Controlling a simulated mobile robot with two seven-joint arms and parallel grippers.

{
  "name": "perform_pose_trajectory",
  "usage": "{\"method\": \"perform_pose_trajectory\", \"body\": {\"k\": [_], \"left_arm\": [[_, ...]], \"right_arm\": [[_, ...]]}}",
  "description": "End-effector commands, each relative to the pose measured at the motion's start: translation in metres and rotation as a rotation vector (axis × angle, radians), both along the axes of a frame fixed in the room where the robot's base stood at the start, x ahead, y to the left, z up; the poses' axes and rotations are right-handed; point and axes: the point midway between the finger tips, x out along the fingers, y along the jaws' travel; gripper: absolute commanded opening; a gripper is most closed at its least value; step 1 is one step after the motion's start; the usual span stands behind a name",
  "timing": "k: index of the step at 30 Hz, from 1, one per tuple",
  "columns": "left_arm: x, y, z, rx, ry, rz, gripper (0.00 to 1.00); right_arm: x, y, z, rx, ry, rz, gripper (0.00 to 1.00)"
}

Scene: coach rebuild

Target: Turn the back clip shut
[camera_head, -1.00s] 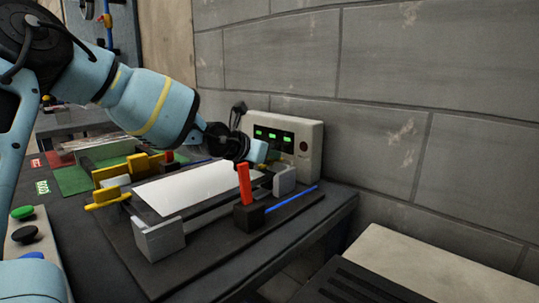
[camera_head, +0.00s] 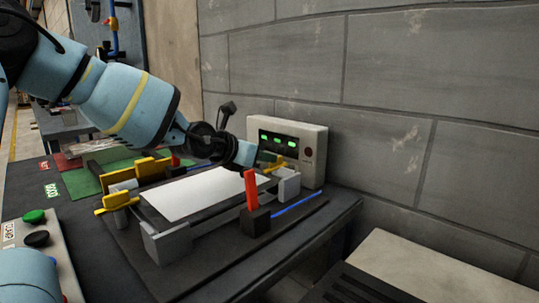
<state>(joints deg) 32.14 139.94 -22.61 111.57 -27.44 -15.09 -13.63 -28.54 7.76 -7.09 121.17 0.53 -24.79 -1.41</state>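The back clip (camera_head: 276,167) is a small yellow piece on a grey block at the far right corner of the fixture (camera_head: 165,247), in the head view. My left gripper (camera_head: 262,157) is right beside this clip, its tip at or just above the yellow piece. I cannot tell whether they touch, nor whether the fingers are open or shut. A white sheet (camera_head: 200,195) lies flat in the fixture. Another yellow clip (camera_head: 117,200) sits at the near left side. My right gripper is out of view.
A red upright lever (camera_head: 251,188) on a dark block stands close in front of the back clip. A white box with green displays (camera_head: 289,145) stands behind, near the grey wall. A panel with green and black buttons (camera_head: 38,225) is at left.

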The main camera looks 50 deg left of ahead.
Motion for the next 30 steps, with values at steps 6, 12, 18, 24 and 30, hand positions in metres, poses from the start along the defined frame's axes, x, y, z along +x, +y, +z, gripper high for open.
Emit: {"method": "perform_pose_trajectory", "body": {"k": [6,12,18,24,30], "left_arm": [[-0.02,-0.003,0.009,0.001,0.0,-0.001,0.31],[-0.024,-0.003,0.009,0.001,0.001,0.0,0.31],[-0.023,-0.003,0.009,0.001,0.001,0.0,0.31],[-0.023,-0.003,0.009,0.001,0.001,0.0,0.31],[-0.025,-0.003,0.017,0.0,-0.004,0.0,0.31]], "right_arm": [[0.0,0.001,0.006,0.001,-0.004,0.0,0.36],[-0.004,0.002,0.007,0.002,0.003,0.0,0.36],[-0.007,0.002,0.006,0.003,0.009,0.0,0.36],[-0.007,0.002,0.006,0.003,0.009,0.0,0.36],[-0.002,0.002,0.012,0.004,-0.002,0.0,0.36]]}}
